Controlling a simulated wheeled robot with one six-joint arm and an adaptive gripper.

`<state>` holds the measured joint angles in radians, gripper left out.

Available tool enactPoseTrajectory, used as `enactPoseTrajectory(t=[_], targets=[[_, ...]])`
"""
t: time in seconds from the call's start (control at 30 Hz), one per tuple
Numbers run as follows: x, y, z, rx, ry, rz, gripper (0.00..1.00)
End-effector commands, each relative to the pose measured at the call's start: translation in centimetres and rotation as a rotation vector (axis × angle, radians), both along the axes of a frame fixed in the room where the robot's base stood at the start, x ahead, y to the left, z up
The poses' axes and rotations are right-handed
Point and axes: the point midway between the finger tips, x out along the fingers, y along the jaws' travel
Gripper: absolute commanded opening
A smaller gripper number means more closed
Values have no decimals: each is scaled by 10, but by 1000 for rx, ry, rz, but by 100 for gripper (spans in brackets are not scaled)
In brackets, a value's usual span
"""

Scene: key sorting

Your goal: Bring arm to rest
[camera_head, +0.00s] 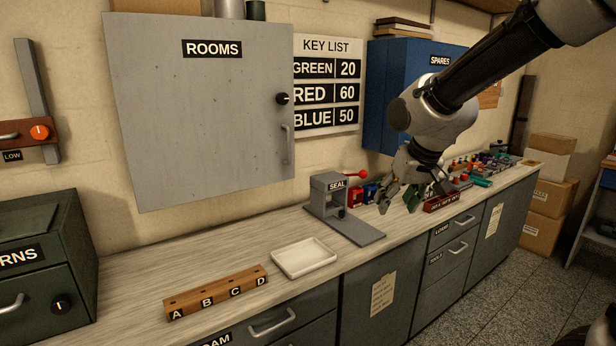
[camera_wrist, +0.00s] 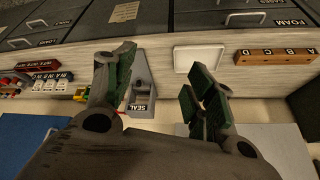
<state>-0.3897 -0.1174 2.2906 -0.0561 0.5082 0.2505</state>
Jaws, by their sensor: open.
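My gripper (camera_head: 402,190) hangs from my arm above the counter, just right of the grey seal press, in the head view. Its two fingers stand wide apart with nothing between them. In the wrist view, my gripper (camera_wrist: 160,95) shows both green-padded fingers spread, with the seal press (camera_wrist: 142,92) and bare counter beyond them. The arm reaches in from the upper right of the head view, in front of the blue SPARES cabinet (camera_head: 400,75).
The seal press (camera_head: 328,208) stands close to my gripper. A white tray (camera_head: 304,258) and a wooden A-B-C-D block (camera_head: 215,291) are on the counter (camera_head: 150,262). Small coloured items crowd its far right end. The closed ROOMS cabinet (camera_head: 200,110) hangs on the wall.

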Motion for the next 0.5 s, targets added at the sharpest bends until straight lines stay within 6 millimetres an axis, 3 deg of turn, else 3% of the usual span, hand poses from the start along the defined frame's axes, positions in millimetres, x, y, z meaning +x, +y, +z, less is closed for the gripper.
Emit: enactPoseTrajectory(t=[0.03,0.2,0.3,0.5], targets=[[-32,-27,2,-38,48,9,55],[-150,-104,5,-118,212,22,55],[-198,-130,9,-107,223,-40,55],[-224,-155,28,-76,102,-159,55]])
